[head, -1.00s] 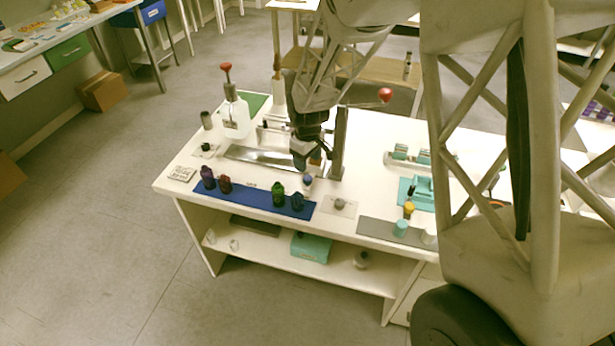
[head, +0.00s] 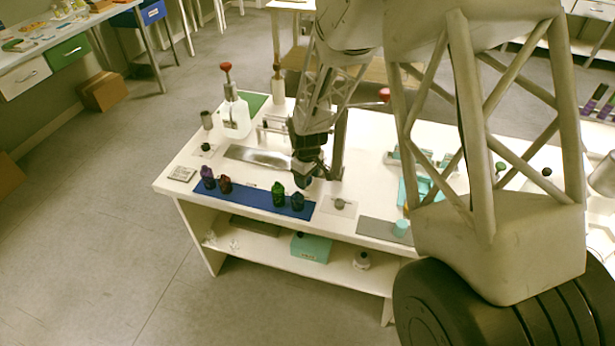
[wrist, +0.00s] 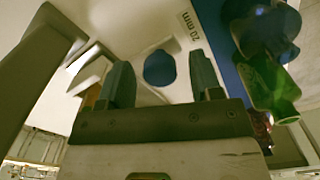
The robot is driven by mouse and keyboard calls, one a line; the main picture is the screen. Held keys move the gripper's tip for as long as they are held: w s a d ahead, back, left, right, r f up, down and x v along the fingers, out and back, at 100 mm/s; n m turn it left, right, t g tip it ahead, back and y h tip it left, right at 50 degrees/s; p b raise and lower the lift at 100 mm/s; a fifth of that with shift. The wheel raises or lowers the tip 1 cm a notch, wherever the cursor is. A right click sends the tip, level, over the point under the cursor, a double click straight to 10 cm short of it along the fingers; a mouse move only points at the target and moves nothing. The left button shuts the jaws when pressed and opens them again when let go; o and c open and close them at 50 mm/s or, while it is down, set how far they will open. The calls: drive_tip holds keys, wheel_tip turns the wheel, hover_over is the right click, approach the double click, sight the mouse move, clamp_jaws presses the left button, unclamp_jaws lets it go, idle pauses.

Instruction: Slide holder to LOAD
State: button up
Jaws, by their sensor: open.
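My gripper (head: 306,178) is low over the table beside the upright post of the press. In the wrist view my gripper (wrist: 162,85) shows two separated fingertips with a round blue cap (wrist: 159,68) seen between and beyond them; I cannot tell if they touch it. A pale forked piece (wrist: 90,72), possibly part of the holder, is at the left of the fingers. A silver track plate (head: 258,156) lies left of my gripper, its right end hidden by the arm. The holder cannot be clearly made out in the head view, and no LOAD mark is readable.
A blue mat (head: 250,197) in front carries purple, red, green and dark blue bottles. The green bottle (wrist: 268,88) is close to the right finger. A red-topped white dispenser (head: 236,115) stands back left. A grey square pad (head: 339,206) with a small part lies right of the mat.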

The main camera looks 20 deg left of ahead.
drive_tip(key=shift+c, duration=0.4)
clamp_jaws()
drive_tip(key=shift+a, duration=0.15)
drive_tip(key=a, duration=1.7)
drive_tip(key=shift+a, duration=0.35)
drive_tip(key=shift+o, duration=0.4)
unclamp_jaws()
wheel_tip(320, 180, up, 8)
